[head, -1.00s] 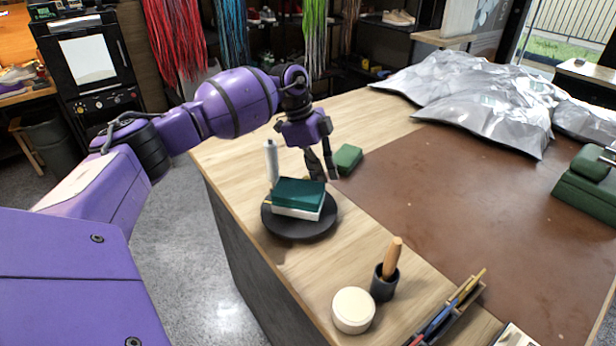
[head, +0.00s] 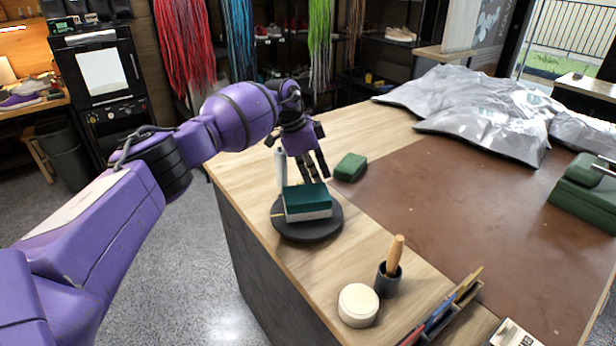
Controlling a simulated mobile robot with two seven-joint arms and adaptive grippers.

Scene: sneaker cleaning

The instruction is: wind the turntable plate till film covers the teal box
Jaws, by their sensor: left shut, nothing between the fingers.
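The teal box (head: 306,194) has a teal top and a white lower side. It sits on the round dark turntable plate (head: 308,231) near the table's left edge. The plate has a small yellow mark on its left rim. The top of the box looks bare; I cannot make out film on it. A slim white upright cylinder (head: 281,170) stands behind the plate; whether it carries film I cannot tell. My left gripper (head: 314,178) points down just behind the box, shut and empty. Whether its tips touch the plate or box is unclear. My right gripper is out of view.
A green block (head: 350,167) lies right of my left gripper. In front stand a round cream tub (head: 358,305), a dark cup (head: 388,280) with a wooden handle, and a pen holder (head: 444,315). Crumpled silver sheets (head: 485,110) cover the far right. The brown mat (head: 460,210) is mostly clear.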

